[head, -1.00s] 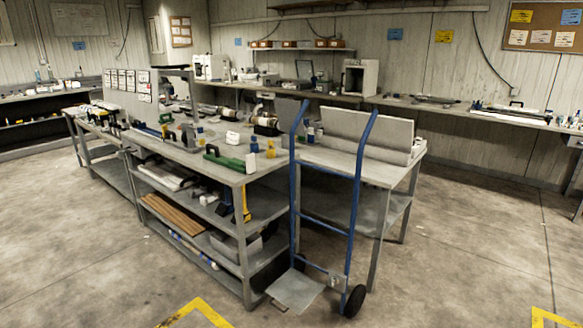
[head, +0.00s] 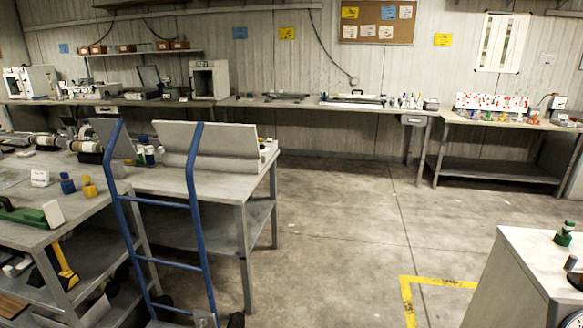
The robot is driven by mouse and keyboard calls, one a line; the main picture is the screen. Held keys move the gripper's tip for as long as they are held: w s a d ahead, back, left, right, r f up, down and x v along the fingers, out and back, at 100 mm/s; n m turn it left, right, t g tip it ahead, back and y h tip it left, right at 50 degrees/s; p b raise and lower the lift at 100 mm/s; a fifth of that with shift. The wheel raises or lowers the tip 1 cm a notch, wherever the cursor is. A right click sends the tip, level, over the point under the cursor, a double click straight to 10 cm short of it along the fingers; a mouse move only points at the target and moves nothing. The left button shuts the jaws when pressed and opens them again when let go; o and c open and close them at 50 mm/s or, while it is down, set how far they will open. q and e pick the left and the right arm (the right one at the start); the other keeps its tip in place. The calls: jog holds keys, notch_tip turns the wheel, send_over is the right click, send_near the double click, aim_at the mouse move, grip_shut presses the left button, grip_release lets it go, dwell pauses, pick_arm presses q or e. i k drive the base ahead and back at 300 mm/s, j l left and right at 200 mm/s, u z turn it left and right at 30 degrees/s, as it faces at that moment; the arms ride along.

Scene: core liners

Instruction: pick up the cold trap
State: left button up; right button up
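I cannot single out a cold trap for certain in the head view; objects on the far benches are too small to tell. A small green fitting (head: 565,232) stands on the grey cabinet at the lower right. A dark object (head: 572,264) beside it is partly cut off by the frame edge. Blue (head: 67,183) and yellow (head: 89,187) small items stand on the near left bench. Neither of my grippers is in view.
A blue hand truck (head: 198,230) stands in front of the benches at the left. A grey cabinet (head: 520,270) is at the lower right. Wall benches (head: 300,103) run along the back. The concrete floor (head: 350,220) between is clear, with a yellow floor marking (head: 408,295).

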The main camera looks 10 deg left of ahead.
aim_at(107, 97)
jog(key=i, duration=3.05)
jog(key=i+l, duration=0.15)
jog(key=i, duration=2.9)
jog(key=i+u, duration=0.3)
jog(key=i+l+u, duration=0.25)
jog(key=i, duration=0.25)
jog(key=i+l+u, duration=0.1)
jog(key=i+u, duration=0.2)
jog(key=i+j+u, duration=0.1)
jog(key=i+u, duration=0.15)
jog(key=u, duration=0.25)
jog(key=i+u, duration=0.25)
jog(key=u, duration=0.2)
jog(key=i+u, duration=0.25)
jog(key=u, duration=0.25)
jog(key=i+j+u, duration=0.15)
jog(key=i+u, duration=0.2)
jog(key=i, duration=0.3)
jog(key=i+u, duration=0.3)
jog(key=i, duration=1.85)
